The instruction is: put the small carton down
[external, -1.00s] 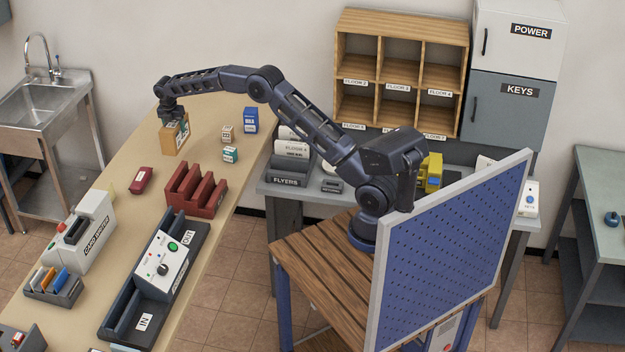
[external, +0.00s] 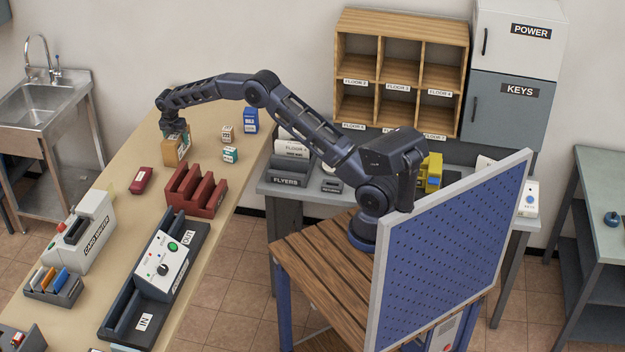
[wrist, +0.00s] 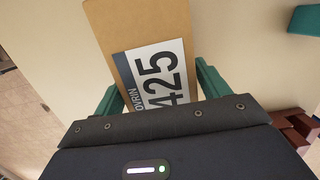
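The small carton (external: 178,151) is a brown box with a white label reading 425. It is upright at the far end of the long beige table (external: 130,225). In the wrist view the carton (wrist: 112,32) lies between the green fingers of my gripper (wrist: 158,82), one along each side, with no clear gap. In the external view my gripper (external: 174,132) points down over the carton's top and is shut on it. The carton's bottom is at or very near the tabletop; I cannot tell if it touches.
Two small boxes (external: 227,133) (external: 230,155) and a blue box (external: 251,121) stand to the right of the carton. A dark red box (external: 143,180) and a red slotted rack (external: 197,190) are nearer. The tabletop left of the carton is clear.

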